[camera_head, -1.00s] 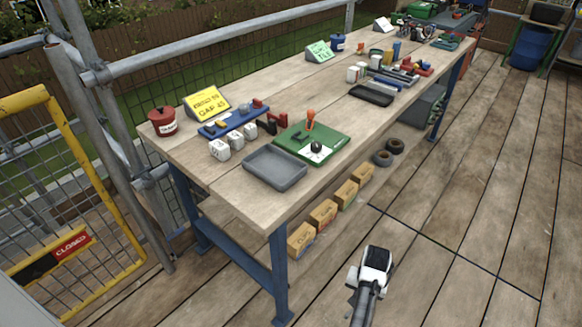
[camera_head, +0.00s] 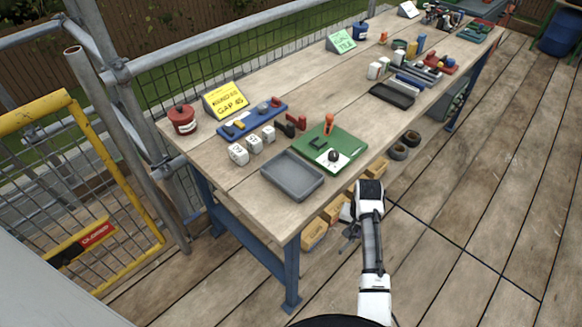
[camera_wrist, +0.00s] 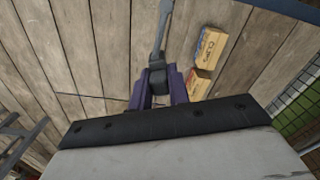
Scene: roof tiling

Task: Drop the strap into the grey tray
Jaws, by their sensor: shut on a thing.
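The grey tray (camera_head: 292,176) lies empty near the front edge of the workbench, left of the green board. My gripper (camera_wrist: 163,84) is shut on a dark block-like end of the strap. The strap's grey length (camera_wrist: 161,35) extends away from the fingers toward the top of the wrist view. In the head view my gripper (camera_head: 350,230) is beside the bench's front side, to the right of the tray and lower than it in the picture. The strap is too small and dark to make out clearly there.
The green board (camera_head: 345,144) with an orange-handled tool sits right of the tray. White blocks (camera_head: 253,145) and a blue rack (camera_head: 252,119) stand behind it. Small boxes (camera_head: 315,234) sit below the bench top; two also show in the wrist view (camera_wrist: 210,48).

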